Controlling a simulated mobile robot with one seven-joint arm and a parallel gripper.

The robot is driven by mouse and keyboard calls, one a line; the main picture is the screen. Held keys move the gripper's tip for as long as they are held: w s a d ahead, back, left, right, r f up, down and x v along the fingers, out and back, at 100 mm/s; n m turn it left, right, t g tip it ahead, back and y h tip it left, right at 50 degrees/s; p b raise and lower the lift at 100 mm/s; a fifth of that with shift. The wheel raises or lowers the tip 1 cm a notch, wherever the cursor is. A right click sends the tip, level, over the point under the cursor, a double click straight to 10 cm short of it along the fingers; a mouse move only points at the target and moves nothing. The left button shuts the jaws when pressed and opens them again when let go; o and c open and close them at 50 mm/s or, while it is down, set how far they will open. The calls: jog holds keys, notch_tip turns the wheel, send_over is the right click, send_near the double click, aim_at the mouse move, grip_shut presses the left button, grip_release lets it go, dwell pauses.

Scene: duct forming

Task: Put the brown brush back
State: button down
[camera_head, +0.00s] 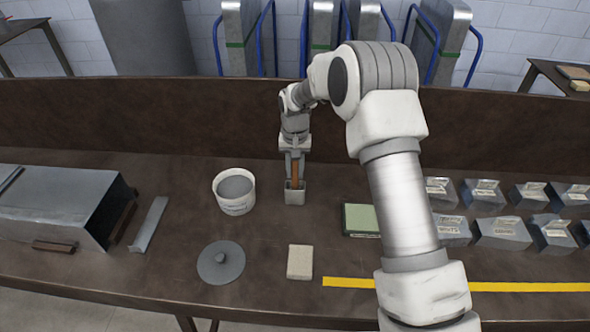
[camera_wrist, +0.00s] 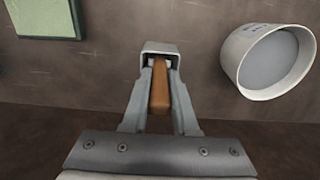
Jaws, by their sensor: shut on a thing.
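The brown brush (camera_head: 295,172) stands upright, its lower end in a small grey square holder (camera_head: 294,197) near the middle of the table. My gripper (camera_head: 295,160) is above the holder, pointing down, with its fingers shut on the brush. In the wrist view, the brown handle (camera_wrist: 160,92) lies between the two grey fingers, and its far end reaches into the open mouth of the holder (camera_wrist: 159,48). The brush's bristles are hidden inside the holder, so I cannot tell whether it touches the bottom.
A white bucket (camera_head: 234,191) of grey material stands just left of the holder. A round grey lid (camera_head: 221,262), a beige block (camera_head: 300,262) and a green pad (camera_head: 361,219) lie nearby. A metal duct (camera_head: 60,205) is at left; several metal boxes (camera_head: 503,233) are at right.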

jog(key=shift+f, duration=0.1)
jog(key=c, duration=0.7)
grip_release()
notch_tip(320, 180, up, 12)
jog(key=shift+r, duration=0.2)
